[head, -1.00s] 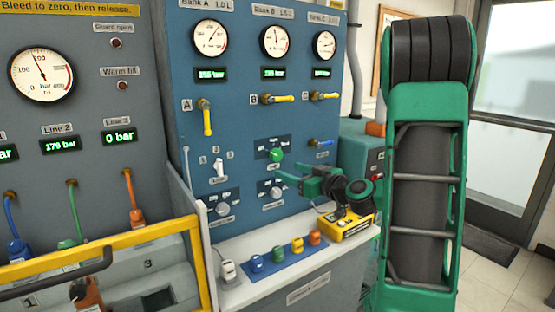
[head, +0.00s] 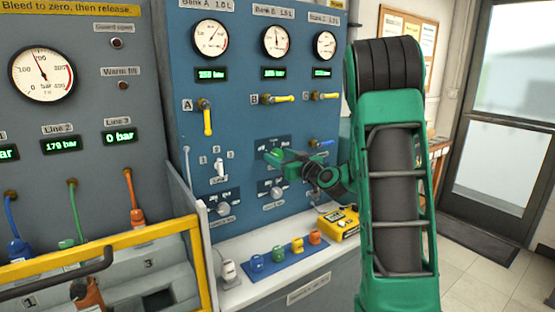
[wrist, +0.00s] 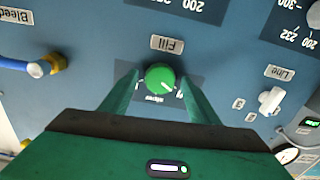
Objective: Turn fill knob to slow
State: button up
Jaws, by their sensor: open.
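A small white mark shows on the knob's lower right in that view. My gripper (wrist: 160,82) is open, with one finger on each side of the knob and a visible gap to it on both sides. The scale lettering beside the knob is too small to read surely.
A white selector (wrist: 270,99) and a blue-handled valve (wrist: 25,66) flank the knob in the wrist view. Below my gripper, a yellow device (head: 338,222) and a mat with coloured fittings (head: 284,257) lie on the bench. Grey knobs (head: 277,188) are just below on the panel.

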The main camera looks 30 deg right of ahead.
jog(key=shift+w, duration=0.15)
jog(key=shift+c, duration=0.5)
jog(key=c, duration=0.9)
jog(key=shift+c, duration=0.2)
jog(key=shift+m, duration=0.4)
jog(key=m, duration=0.5)
jog(key=shift+d+m, duration=0.1)
jog(key=shift+m, duration=0.3)
jog(key=m, duration=0.5)
jog(key=shift+d+f, duration=0.1)
jog(key=shift+f, duration=0.05)
jog(key=shift+m, duration=0.3)
jog(key=o, duration=1)
